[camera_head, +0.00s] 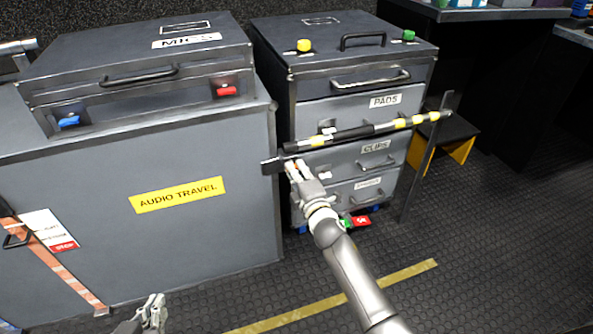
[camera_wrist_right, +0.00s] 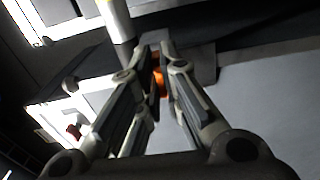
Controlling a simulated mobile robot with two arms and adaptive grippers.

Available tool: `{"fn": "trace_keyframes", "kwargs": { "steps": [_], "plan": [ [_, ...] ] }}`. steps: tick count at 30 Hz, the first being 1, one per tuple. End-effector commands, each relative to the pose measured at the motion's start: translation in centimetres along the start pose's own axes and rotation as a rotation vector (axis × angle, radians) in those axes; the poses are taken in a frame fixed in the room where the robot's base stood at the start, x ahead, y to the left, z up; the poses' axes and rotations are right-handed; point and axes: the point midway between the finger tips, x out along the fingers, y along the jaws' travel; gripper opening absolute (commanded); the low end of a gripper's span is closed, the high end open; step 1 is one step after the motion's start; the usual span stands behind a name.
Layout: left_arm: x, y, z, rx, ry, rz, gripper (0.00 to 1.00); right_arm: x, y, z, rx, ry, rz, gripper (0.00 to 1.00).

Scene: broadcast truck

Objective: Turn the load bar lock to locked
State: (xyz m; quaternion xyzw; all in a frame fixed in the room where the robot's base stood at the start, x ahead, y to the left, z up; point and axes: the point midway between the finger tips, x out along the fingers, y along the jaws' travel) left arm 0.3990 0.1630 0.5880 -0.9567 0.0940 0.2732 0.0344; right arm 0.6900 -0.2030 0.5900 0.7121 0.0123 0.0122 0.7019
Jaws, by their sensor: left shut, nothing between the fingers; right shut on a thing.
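The load bar (camera_head: 357,133), black with yellow and white bands, runs across the front of the grey drawer unit. It also shows as a pale tube in the right wrist view (camera_wrist_right: 115,18). My right gripper (camera_head: 294,166) is at the bar's left end, shut on a small orange part, apparently the load bar lock (camera_wrist_right: 158,80). In the right wrist view the fingertips (camera_wrist_right: 160,65) close around it. The fingers hide most of the lock, so I cannot tell its position. My left gripper (camera_head: 156,302) is shut and empty, low at the bottom edge of the head view.
The drawer unit (camera_head: 310,108) has labelled drawers and stands right of the grey AUDIO TRAVEL case (camera_head: 235,225). The MICS case (camera_head: 85,65) is on top of that. A dark upright post (camera_head: 425,165) stands at the bar's right end. Floor (camera_head: 480,260) at the right is clear.

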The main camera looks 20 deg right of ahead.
Motion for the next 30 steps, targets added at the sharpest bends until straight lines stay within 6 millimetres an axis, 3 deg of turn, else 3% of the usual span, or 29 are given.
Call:
{"fn": "trace_keyframes", "kwargs": {
  "steps": [1,2,6,20,30],
  "plan": [
    [0.0,0.0,-0.1,0.000,0.001,0.000,0.00,0.2,0.7,0.3,0.003,-0.004,0.010,0.00],
    [0.0,0.0,-0.1,0.000,0.002,0.000,0.00,0.2,0.7,0.3,0.003,-0.004,0.010,0.11],
    [0.0,0.1,-0.1,0.001,0.004,0.001,0.00,0.2,0.6,0.3,0.003,-0.004,0.010,0.29],
    [0.0,0.1,-0.3,0.005,0.008,0.003,0.00,-0.8,0.2,0.2,0.000,-0.002,0.004,0.29],
    [0.0,0.1,-0.2,0.002,0.005,0.002,0.00,-6.6,0.1,0.1,0.001,-0.001,0.002,0.29]
  ]
}}
